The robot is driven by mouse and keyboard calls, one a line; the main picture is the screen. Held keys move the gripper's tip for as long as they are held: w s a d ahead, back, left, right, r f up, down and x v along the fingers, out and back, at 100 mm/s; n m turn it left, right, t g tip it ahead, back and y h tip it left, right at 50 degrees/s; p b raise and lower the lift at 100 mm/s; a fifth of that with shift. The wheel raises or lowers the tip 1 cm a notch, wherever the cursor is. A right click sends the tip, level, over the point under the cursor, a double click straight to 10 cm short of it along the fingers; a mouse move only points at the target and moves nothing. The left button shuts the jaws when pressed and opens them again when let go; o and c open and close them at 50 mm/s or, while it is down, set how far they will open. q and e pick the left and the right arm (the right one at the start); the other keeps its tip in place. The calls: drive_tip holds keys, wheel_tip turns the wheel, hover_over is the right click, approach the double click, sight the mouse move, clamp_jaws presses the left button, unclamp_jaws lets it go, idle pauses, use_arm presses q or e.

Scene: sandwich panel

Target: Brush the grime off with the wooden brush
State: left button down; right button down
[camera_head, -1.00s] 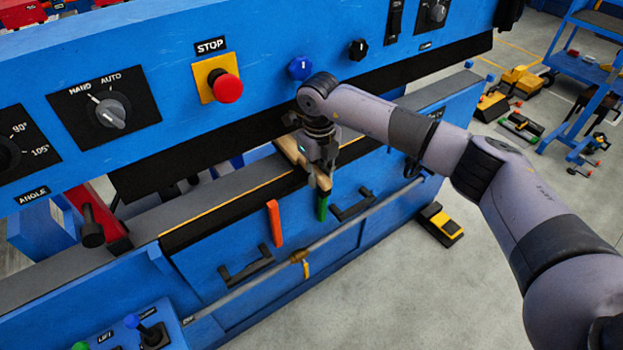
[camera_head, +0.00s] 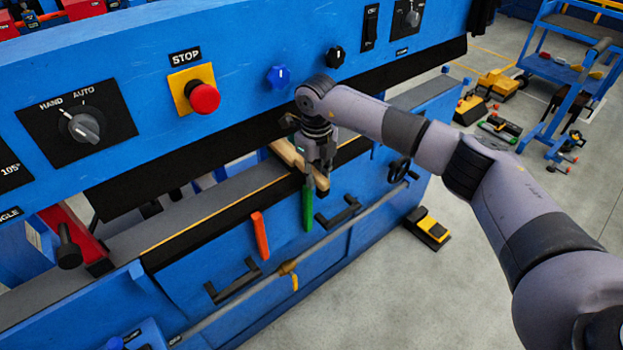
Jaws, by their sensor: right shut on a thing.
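The wooden brush (camera_head: 286,153) is a light brown block in the slot below the machine's upper blue panel, at the bed's front edge. My right gripper (camera_head: 316,178) points down over it and is shut on it. The fingers and wrist hide part of the brush, and its bristles cannot be made out. The dark bed (camera_head: 225,212) runs along the machine under the brush. I cannot make out the grime clearly. My left gripper is out of view.
The blue panel above carries a red stop button (camera_head: 204,98) and several knobs. Orange (camera_head: 260,236) and green (camera_head: 308,208) handles hang on the front below the bed. A yellow pedal (camera_head: 428,228) stands on the floor. A blue cart (camera_head: 570,75) is at the far right.

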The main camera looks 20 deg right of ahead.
drive_tip(key=shift+d+f, duration=0.15)
use_arm(q)
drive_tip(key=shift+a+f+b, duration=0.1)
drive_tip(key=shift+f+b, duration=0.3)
drive_tip(key=shift+b, duration=0.1)
use_arm(e)
drive_tip(key=d, duration=0.2)
drive_tip(key=w+d, duration=0.1)
drive_tip(key=d, duration=0.1)
drive_tip(key=shift+w+d+f, duration=0.1)
drive_tip(key=shift+w+d, duration=0.05)
drive_tip(key=shift+d, duration=0.05)
drive_tip(key=shift+a, duration=0.1)
drive_tip(key=a, duration=0.1)
drive_tip(key=s+a, duration=0.1)
drive_tip(key=a+p, duration=0.1)
drive_tip(key=a, duration=0.1)
drive_tip(key=shift+s+a, duration=0.1)
drive_tip(key=shift+s, duration=0.15)
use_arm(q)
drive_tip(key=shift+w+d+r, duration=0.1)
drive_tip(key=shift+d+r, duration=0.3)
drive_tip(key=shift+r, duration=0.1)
use_arm(e)
drive_tip(key=shift+a, duration=0.1)
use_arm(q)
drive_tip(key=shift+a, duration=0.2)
